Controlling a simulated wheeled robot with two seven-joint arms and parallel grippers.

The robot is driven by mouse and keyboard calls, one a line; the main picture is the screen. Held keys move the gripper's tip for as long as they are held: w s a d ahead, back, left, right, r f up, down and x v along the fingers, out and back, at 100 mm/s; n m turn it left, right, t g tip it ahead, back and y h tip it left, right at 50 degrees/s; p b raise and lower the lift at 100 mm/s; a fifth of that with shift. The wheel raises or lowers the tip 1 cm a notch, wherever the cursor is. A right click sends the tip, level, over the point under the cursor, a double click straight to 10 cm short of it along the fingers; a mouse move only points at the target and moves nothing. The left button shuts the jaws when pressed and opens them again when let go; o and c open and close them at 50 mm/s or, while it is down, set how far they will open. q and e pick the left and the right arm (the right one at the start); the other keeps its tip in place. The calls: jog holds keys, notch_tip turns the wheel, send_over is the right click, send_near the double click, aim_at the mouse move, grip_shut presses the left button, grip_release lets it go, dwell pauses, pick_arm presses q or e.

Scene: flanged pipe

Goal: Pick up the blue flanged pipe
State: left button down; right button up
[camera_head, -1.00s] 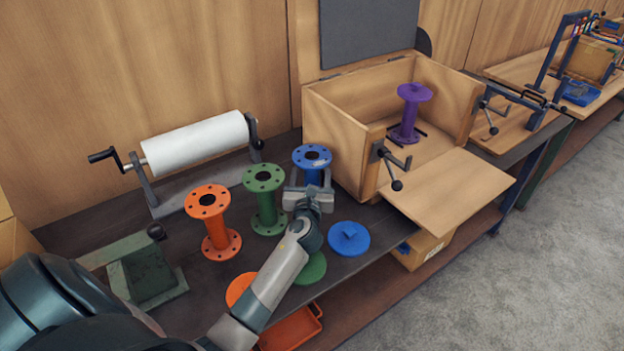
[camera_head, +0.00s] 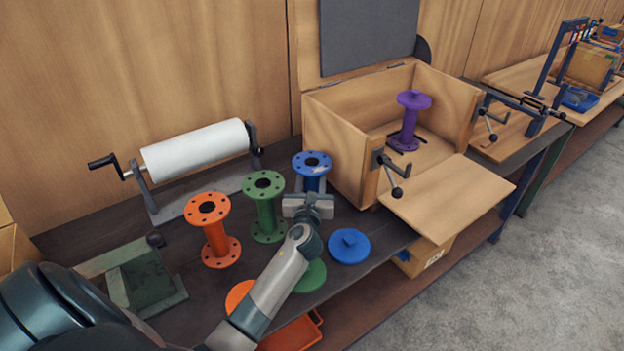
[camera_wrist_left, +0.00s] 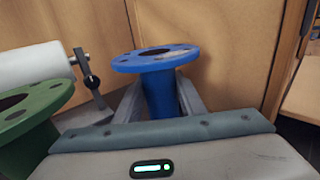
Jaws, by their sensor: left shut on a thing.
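The blue flanged pipe (camera_head: 312,162) stands upright on the dark workbench, between the green flanged pipe and the wooden box. My left gripper (camera_head: 311,185) is around its neck just below the top flange. In the left wrist view the blue pipe (camera_wrist_left: 163,88) is between my left gripper's two fingers (camera_wrist_left: 160,98), with its flange above them. The gripper is shut on the pipe. The pipe's lower part is hidden behind the gripper in the head view. My right gripper is not in view.
A green flanged pipe (camera_head: 265,207) and an orange one (camera_head: 213,229) stand left of the blue pipe. A purple flanged pipe (camera_head: 410,118) stands in the open wooden box (camera_head: 340,150). A blue disc (camera_head: 349,247) lies on the bench front. A white roll (camera_head: 195,150) is behind.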

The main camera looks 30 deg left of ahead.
aim_at(312, 179)
pick_arm(q)
jog(key=shift+r, duration=0.45)
jog(key=shift+s+d, duration=0.1)
jog(key=shift+s, duration=0.05)
jog(key=b+v, duration=0.1)
jog(key=v, duration=0.2)
jog(key=shift+s+d, duration=0.1)
jog(key=shift+s, duration=0.1)
notch_tip(312, 179, up, 14)
jog(key=shift+s, duration=0.1)
jog(key=shift+f, duration=0.1)
